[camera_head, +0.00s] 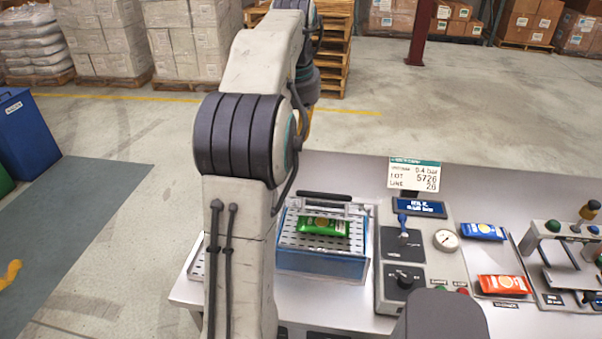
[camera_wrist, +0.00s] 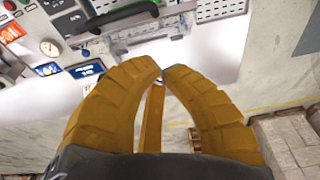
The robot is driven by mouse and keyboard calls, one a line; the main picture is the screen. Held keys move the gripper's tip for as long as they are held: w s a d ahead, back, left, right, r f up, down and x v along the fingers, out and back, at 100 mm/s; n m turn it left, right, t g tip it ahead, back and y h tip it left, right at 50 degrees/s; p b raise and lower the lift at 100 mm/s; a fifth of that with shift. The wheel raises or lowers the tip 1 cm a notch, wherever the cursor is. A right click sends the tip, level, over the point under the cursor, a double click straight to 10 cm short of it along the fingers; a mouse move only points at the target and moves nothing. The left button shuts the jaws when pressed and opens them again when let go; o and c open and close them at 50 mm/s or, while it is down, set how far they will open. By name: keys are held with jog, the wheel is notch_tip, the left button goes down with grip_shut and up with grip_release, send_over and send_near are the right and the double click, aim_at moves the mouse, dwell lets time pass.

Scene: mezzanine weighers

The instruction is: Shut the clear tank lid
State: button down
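The clear tank (camera_head: 322,267) stands on the steel bench, with a perforated tray and a green packet (camera_head: 323,226) in it. Its clear lid (camera_head: 335,211) appears raised at the tank's back edge, with a black bar handle (camera_head: 325,197) along its top. In the wrist view the handle (camera_wrist: 123,16) shows above and left of my fingertips.
Right of the tank is a control panel with a blue-handled lever (camera_head: 402,222), a gauge (camera_head: 446,240) and a display (camera_head: 419,207). A sign (camera_head: 414,174) stands behind it. Blue (camera_head: 482,231) and orange (camera_head: 504,284) packets lie further right. Open floor lies behind the bench.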

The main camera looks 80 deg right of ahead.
jog(key=f, duration=0.3)
jog(key=d+f, duration=0.1)
jog(key=f, duration=0.2)
jog(key=d+f, duration=0.1)
jog(key=f, duration=0.2)
jog(key=shift+s+f, duration=0.2)
jog(key=shift+f, duration=0.2)
jog(key=shift+a+f, duration=0.7)
jog(key=shift+f, duration=0.1)
jog(key=shift+a+f, duration=0.35)
jog(key=shift+f, duration=0.35)
jog(key=shift+f, duration=0.15)
jog(key=shift+s+a+f+h+b, duration=0.1)
jog(key=shift+a+f+h+b, duration=0.35)
jog(key=shift+b, duration=0.75)
jog(key=shift+a, duration=0.1)
